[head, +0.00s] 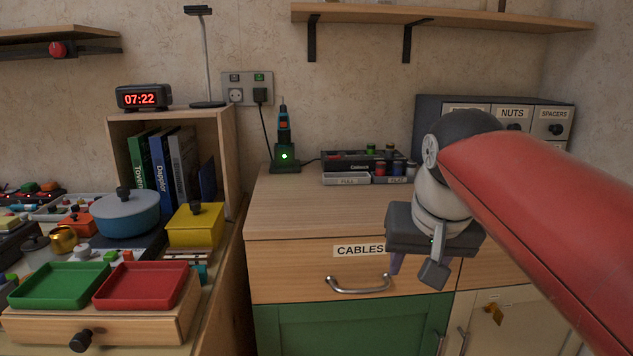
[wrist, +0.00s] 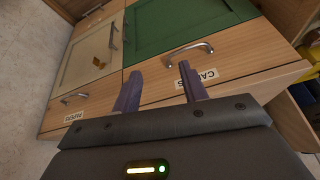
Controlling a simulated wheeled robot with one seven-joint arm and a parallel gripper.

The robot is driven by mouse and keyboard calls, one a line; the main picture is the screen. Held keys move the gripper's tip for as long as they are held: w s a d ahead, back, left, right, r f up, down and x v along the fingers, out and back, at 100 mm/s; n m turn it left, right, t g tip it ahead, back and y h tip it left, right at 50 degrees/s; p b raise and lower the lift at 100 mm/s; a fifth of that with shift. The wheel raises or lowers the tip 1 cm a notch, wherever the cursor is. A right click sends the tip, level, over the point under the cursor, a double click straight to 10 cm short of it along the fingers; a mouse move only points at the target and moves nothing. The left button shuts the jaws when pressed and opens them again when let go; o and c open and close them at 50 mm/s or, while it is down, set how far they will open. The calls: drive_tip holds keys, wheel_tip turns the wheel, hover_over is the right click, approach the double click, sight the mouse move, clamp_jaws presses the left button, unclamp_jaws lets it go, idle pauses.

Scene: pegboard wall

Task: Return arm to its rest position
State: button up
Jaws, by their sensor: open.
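My gripper (head: 413,266) hangs at the end of my red arm, in front of the wooden cabinet's drawer front, right of the CABLES label (head: 360,250). In the wrist view its two purple fingers (wrist: 161,90) are apart with nothing between them. The CABLES drawer (head: 300,283) is closed, with a metal handle (head: 358,286) that also shows in the wrist view (wrist: 187,54). My arm hides part of the cabinet's right side.
A green door (head: 310,325) and a cream door (head: 500,325) are below the drawers. On the cabinet top stand a charger (head: 285,158), a black battery rack (head: 350,162) and a grey drawer unit (head: 428,108). Left are a green tray (head: 60,285), a red tray (head: 142,285) and a blue pot (head: 125,215).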

drive_tip(key=s+d+f+n, duration=0.1)
drive_tip(key=s+f, duration=1.1)
drive_tip(key=f, duration=0.4)
drive_tip(key=shift+t, duration=0.3)
drive_tip(key=shift+d, duration=0.1)
